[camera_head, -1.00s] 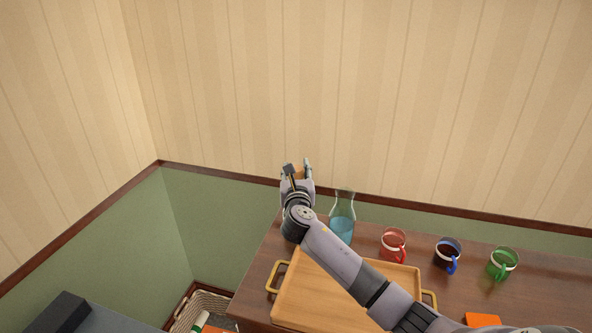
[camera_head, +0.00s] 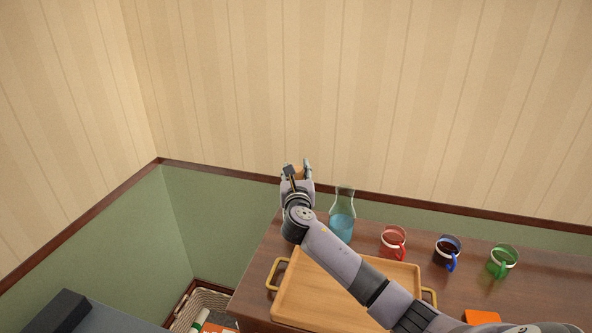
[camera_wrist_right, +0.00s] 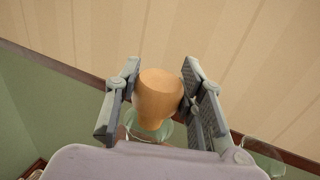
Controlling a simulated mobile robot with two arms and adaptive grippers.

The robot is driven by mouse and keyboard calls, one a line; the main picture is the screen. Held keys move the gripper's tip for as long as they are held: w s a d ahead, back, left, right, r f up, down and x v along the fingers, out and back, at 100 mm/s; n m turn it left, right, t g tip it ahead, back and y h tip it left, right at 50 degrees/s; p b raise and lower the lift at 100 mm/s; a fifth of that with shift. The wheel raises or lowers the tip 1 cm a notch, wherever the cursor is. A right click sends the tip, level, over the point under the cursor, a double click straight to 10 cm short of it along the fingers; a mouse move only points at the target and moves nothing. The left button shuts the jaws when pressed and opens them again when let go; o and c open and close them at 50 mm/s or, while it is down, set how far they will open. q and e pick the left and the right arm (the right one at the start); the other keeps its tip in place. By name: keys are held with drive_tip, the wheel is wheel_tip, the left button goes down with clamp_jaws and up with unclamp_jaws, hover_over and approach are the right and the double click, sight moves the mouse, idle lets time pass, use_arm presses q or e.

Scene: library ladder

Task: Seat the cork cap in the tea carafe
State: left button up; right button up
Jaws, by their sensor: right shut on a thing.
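The cork cap (camera_wrist_right: 158,92) is between the fingers of my right gripper (camera_wrist_right: 160,95), which is shut on it. In the head view my right gripper (camera_head: 297,170) is at the back left of the table, and the cap shows as a small tan patch between its fingers. A clear glass rim (camera_wrist_right: 150,130) shows just under the cap in the right wrist view; I cannot tell if they touch. A glass carafe with blue liquid (camera_head: 342,227) stands right of the gripper. Any carafe behind my arm is hidden in the head view. My left gripper is not in view.
A wooden tray (camera_head: 330,293) with brass handles lies on the brown table (camera_head: 390,215), under my right arm. Red (camera_head: 393,243), blue (camera_head: 447,252) and green (camera_head: 502,262) mugs stand to the right. A basket (camera_head: 205,303) is at lower left. The wall is close behind.

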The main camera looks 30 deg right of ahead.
drive_tip(key=shift+f+b, duration=0.7)
drive_tip(key=shift+f, duration=0.65)
drive_tip(key=o, duration=1.1)
drive_tip(key=shift+c, duration=0.2)
drive_tip(key=shift+s, duration=0.1)
drive_tip(key=v, duration=1.2)
